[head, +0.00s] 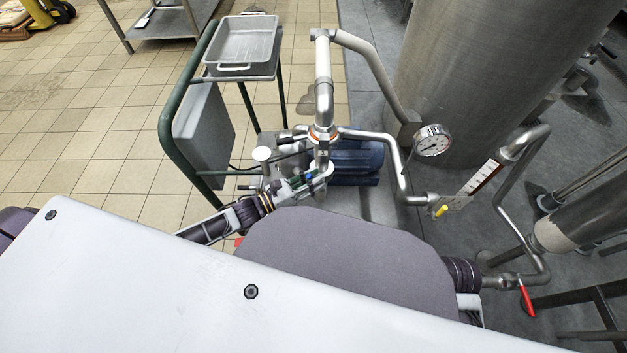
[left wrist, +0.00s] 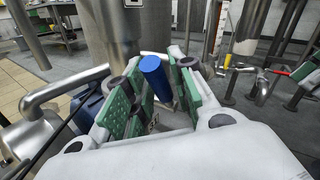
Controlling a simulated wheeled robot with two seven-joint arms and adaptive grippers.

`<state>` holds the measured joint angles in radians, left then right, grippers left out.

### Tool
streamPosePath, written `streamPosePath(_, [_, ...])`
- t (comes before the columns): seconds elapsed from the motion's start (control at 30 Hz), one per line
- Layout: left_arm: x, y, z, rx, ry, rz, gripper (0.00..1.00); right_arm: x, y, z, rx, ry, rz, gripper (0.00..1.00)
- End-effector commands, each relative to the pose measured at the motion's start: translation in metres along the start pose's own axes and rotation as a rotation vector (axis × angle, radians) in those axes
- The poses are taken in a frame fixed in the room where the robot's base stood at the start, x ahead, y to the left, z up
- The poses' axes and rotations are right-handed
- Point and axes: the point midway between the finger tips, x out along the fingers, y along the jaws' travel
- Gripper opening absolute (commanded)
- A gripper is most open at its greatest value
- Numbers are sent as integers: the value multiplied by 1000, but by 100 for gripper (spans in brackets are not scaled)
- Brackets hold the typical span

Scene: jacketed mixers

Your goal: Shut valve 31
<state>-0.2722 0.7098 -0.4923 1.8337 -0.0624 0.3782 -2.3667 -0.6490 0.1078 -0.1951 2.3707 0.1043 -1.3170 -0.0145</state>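My left gripper (head: 316,180) is at the pipework below the vertical pipe in the head view. In the left wrist view its green-padded fingers (left wrist: 158,98) are apart, with a blue cylindrical handle (left wrist: 155,76) between them. A gap shows on the left of the handle; I cannot tell whether the right pad touches it. No number 31 can be read, so I cannot confirm which valve this handle belongs to. A yellow-handled valve (head: 440,211) and a red valve handle (head: 526,299) are farther right. My right gripper is not in view.
A pressure gauge (head: 432,140) stands before a large steel tank (head: 480,70). A blue motor (head: 357,162) sits right behind the left gripper. A green-framed cart (head: 172,125) with a metal tray (head: 240,62) stands left.

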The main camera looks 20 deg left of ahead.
Motion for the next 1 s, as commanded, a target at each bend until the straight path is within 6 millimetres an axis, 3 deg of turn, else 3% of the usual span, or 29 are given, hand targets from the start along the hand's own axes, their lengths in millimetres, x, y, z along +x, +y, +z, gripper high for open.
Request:
streamPosePath(0.27, [0, 0, 0, 0, 0, 0, 25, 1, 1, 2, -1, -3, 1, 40])
streamPosePath(0.47, [0, 0, 0, 0, 0, 0, 0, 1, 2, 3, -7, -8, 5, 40])
streamPosePath(1.0, [-2, 2, -1, -10, -15, -4, 0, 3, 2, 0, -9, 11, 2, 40])
